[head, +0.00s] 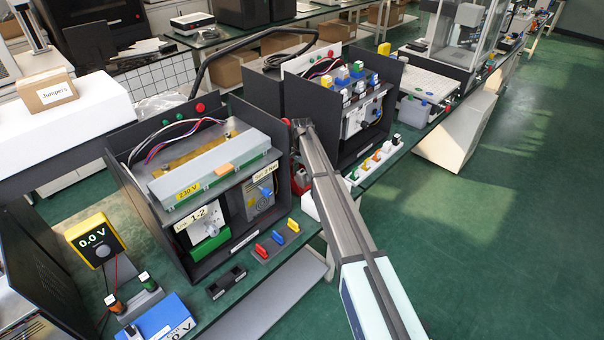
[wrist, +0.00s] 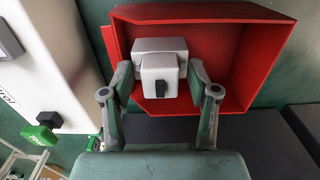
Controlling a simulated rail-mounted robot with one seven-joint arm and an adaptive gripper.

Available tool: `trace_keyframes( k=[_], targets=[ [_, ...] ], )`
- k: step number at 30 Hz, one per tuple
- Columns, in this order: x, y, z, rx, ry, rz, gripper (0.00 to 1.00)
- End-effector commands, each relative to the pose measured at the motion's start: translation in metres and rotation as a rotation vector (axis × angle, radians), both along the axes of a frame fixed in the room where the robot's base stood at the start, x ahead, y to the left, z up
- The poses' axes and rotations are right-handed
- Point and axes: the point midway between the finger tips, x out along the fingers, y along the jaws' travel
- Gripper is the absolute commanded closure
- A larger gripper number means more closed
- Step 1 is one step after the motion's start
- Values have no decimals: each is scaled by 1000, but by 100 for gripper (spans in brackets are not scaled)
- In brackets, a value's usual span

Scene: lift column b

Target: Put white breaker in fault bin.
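The white breaker (wrist: 148,88), a pale block with a black toggle, is between the two fingertips of my gripper (wrist: 162,84) in the wrist view. Both fingertips appear to touch its sides. The red fault bin (wrist: 262,65) is an open tray directly behind the breaker in that view, and the breaker overlaps its opening. I cannot tell whether the breaker touches the bin floor. In the head view a small part of the red bin (head: 300,182) shows beside my arm. My arm hides the gripper and the breaker there.
A black cabinet labelled 230 V (head: 190,185) stands left of the bin. Another cabinet (head: 345,120) with coloured breakers stands right of it. A white strip (head: 378,160) holds several small coloured pieces. Red, blue and yellow pieces (head: 277,240) lie near the table edge.

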Motion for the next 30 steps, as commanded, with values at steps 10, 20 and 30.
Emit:
trace_keyframes(
  k=[10,20,30],
  targets=[
    [0,0,12,0,-1,0,40],
    [0,0,71,0,-3,0,40],
    [0,0,117,0,0,0,40]
  ],
)
